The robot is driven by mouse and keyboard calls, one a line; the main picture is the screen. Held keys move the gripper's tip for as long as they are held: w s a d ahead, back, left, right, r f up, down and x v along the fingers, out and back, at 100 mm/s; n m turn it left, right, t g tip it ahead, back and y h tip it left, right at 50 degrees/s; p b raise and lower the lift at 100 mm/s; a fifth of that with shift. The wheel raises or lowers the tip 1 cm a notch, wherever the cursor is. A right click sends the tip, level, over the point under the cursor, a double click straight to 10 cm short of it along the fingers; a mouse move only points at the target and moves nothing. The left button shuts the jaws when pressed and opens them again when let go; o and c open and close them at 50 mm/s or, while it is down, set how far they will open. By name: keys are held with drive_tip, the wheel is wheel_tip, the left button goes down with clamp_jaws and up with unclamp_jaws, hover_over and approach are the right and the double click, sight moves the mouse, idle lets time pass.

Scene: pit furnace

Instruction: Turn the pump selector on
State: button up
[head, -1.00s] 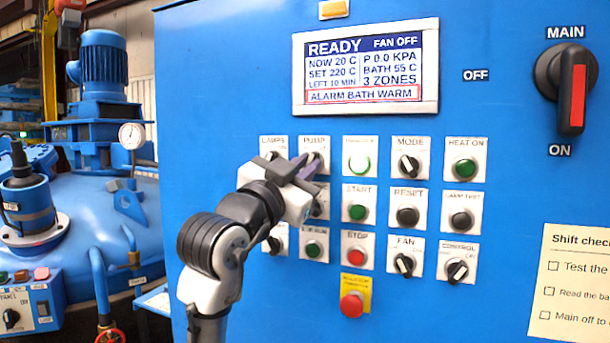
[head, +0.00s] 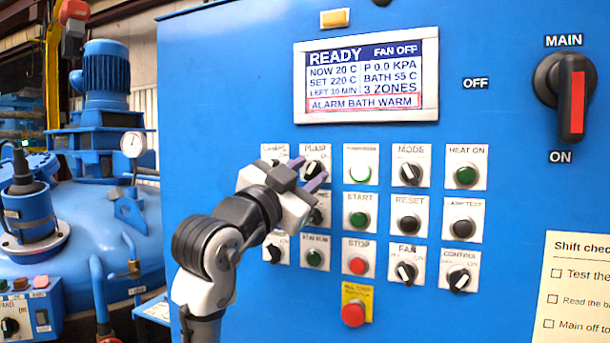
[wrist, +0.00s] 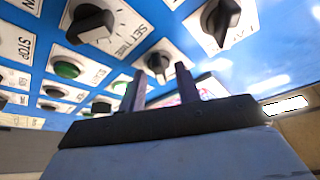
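The pump selector (head: 312,168) is a black knob on a white plate, in the top row of the blue panel, right of the lamps plate. I cannot clearly tell which way its pointer stands. My gripper (head: 314,176) is just in front of it and slightly below, with its purple-grey fingers apart. In the wrist view the two fingers (wrist: 161,82) are spread with nothing held between them. A black knob (wrist: 158,64), seemingly the pump selector, shows beyond their tips. My gripper hides much of the lamps plate.
A white lamp (head: 360,173) sits right of the selector. The start button (head: 359,219), stop button (head: 358,265) and red emergency button (head: 352,314) are close by. The display (head: 366,80) reads ready, fan off, alarm bath warm. The main switch (head: 564,95) is far right.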

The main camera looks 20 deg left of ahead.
drive_tip(key=b+v, duration=0.5)
drive_tip(key=v, duration=0.8)
drive_tip(key=shift+s, duration=0.4)
drive_tip(key=shift+a+f, duration=0.1)
drive_tip(key=shift+a, duration=0.05)
